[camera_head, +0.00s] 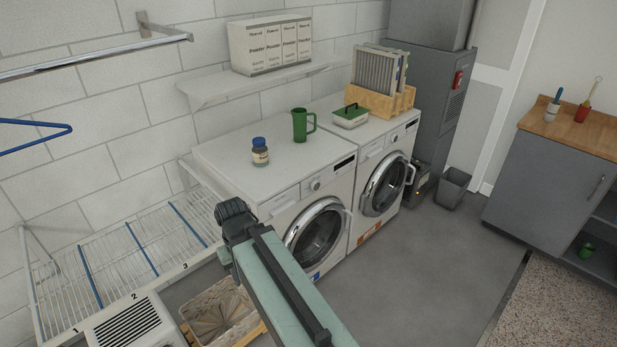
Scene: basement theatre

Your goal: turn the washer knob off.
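Two white front-loading machines stand side by side against the wall, the left machine (337,197) nearer to me. Its front panel has a round knob (315,184) between a drawer front and a dark display. The right machine (361,235) has a similar knob (394,139). I cannot tell which is the washer, and the knobs' settings are too small to read. Both round doors look shut. My green arm rises from the bottom and ends in a dark joint left of the left machine's front. No gripper fingers show.
A wire rack (130,262) and a basket (217,315) are at left. A bin (453,188) stands right. The grey floor (420,260) before the machines is clear.

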